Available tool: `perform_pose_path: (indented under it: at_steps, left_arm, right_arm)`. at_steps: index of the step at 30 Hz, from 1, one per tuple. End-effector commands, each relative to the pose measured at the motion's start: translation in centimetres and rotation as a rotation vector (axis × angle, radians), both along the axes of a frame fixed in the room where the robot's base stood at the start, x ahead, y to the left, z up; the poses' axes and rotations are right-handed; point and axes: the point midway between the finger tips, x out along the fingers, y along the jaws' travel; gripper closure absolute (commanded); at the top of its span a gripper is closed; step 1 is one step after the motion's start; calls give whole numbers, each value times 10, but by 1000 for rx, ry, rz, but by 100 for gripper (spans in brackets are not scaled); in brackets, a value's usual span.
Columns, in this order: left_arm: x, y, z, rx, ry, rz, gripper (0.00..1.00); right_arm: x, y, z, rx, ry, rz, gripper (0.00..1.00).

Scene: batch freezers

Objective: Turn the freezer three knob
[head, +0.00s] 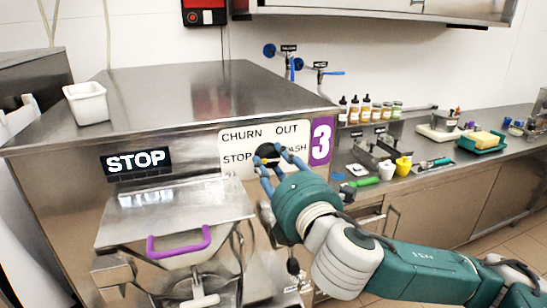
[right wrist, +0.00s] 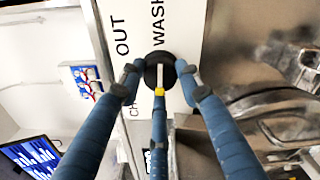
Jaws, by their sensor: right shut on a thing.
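The freezer three panel (head: 234,143) is a white plate on the steel front beside a purple "3" label (head: 321,141). It carries the words CHURN, OUT, STOP and WASH. The round black knob (head: 268,152) sits in the middle of these words. My right gripper (head: 270,158) is shut on the knob, its blue fingers around the rim. In the right wrist view the knob (right wrist: 157,64) shows between the fingers (right wrist: 160,80), with a pale bar across its face. A black display (head: 138,161) reads STOP. My left gripper is out of view.
Below the display is a steel hatch with a purple handle (head: 180,243). A white tub (head: 87,102) stands on the freezer top.

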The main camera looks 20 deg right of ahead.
Motion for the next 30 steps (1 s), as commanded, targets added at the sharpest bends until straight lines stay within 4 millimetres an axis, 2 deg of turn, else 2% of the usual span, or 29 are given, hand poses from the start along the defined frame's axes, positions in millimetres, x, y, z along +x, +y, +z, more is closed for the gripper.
perform_pose_path:
  at_steps: [8, 21, 22, 24, 30]
  left_arm:
    - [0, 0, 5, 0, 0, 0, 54]
    - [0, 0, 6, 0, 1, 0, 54]
    - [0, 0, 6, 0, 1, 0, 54]
    - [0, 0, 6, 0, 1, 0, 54]
    - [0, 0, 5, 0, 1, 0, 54]
  right_arm:
    - [1, -3, 4, -65, -10, -10, 92]
    - [2, -4, 6, -73, -15, -11, 92]
    - [1, -4, 6, -73, -15, -11, 60]
    - [1, -4, 6, -73, -15, -10, 46]
    - [1, -2, 4, -71, -11, -6, 46]
